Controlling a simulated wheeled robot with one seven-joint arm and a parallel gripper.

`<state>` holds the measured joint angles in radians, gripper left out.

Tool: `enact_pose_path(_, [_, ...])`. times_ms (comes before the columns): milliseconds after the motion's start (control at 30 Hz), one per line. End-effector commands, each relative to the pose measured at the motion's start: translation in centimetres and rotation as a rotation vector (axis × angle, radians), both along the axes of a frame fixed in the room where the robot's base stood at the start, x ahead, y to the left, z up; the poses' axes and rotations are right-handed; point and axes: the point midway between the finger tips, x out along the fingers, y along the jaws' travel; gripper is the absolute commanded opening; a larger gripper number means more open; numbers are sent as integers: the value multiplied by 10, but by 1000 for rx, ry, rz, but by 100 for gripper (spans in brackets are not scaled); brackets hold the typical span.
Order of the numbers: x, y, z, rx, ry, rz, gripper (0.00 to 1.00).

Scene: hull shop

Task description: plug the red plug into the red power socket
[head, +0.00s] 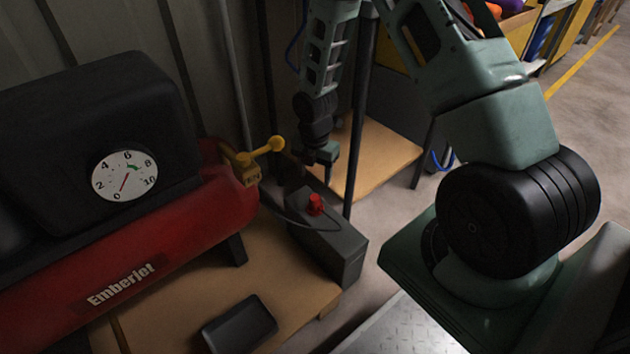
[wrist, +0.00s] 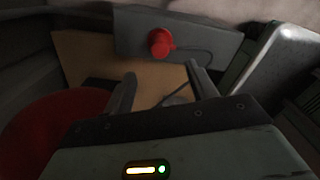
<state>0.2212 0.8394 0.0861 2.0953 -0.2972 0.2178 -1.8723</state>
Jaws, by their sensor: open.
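A red fitting (head: 315,204) stands up from the top of a grey box (head: 342,262). It also shows in the wrist view (wrist: 160,42), beyond my fingertips. I cannot tell whether it is the plug, the socket, or the plug seated in the socket. A thin dark cable runs across the box top beside it. My gripper (head: 326,172) is above and behind the fitting in the head view, apart from it. In the wrist view my gripper (wrist: 161,72) has its two fingers spread, with nothing between them.
A red compressor (head: 190,235) with a black housing and dial gauge (head: 125,176) stands left of the box on a wooden bench (head: 265,285). Its yellow lever (head: 262,150) sticks out near my gripper. A dark tray-like object (head: 240,325) lies in front. A vertical pole (head: 358,130) stands close by.

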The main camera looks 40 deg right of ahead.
Motion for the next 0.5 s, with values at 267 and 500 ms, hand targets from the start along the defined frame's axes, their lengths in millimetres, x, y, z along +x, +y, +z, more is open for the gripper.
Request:
enact_pose_path(267, [1, -1, 56, 0, -2, -1, 57])
enact_pose_path(500, [0, 0, 69, 0, 0, 2, 57])
